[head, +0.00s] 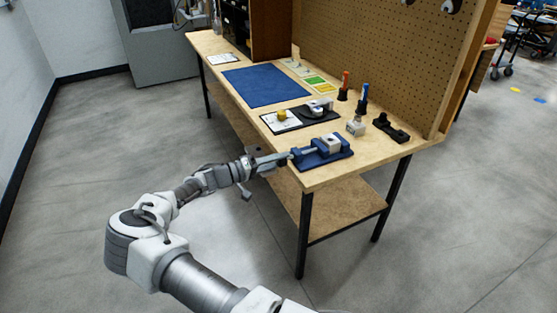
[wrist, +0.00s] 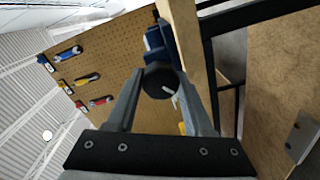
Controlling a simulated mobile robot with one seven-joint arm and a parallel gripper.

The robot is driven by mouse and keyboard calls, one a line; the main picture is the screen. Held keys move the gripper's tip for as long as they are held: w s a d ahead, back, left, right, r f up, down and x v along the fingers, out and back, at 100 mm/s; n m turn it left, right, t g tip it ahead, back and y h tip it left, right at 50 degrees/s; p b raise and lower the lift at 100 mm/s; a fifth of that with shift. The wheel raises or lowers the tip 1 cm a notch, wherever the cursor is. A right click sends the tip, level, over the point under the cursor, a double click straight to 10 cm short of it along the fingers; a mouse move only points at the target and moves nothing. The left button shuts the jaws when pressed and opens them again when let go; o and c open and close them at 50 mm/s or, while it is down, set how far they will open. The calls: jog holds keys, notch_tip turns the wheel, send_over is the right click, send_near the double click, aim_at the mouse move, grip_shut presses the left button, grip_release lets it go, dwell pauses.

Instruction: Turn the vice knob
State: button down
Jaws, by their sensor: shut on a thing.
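The blue vice (head: 322,153) stands at the near front edge of the workbench, with a light grey block (head: 334,143) at its jaws. My gripper (head: 286,157) reaches in from the left at the vice's knob end. In the wrist view the round black vice knob (wrist: 160,82) sits between the two fingertips of my gripper (wrist: 160,76), which are shut on it. A pale handle-like mark shows on the knob's face. Part of the blue vice (wrist: 154,42) shows behind the knob. In the head view the knob is mostly hidden by the fingers.
The wooden workbench (head: 315,180) carries a blue mat (head: 264,87), a white plate with a yellow part (head: 281,121), a black fixture (head: 391,129), and red and blue tools in black holders (head: 344,87). A pegboard (head: 390,50) stands behind. The floor left of the bench is clear.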

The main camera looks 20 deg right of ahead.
jog(key=n, duration=0.4)
jog(key=shift+p, duration=0.35)
jog(key=n, duration=0.4)
jog(key=shift+p, duration=0.3)
jog(key=n, duration=0.4)
jog(key=shift+f+g+p, duration=0.1)
jog(key=shift+g+p, duration=0.2)
jog(key=n, duration=0.4)
jog(key=n+p, duration=0.1)
jog(key=n, duration=0.7)
jog(key=shift+h, duration=0.3)
jog(key=n, duration=0.3)
jog(key=shift+s+n+p, duration=0.1)
jog(key=shift+n+p, duration=0.2)
jog(key=shift+n, duration=1.9)
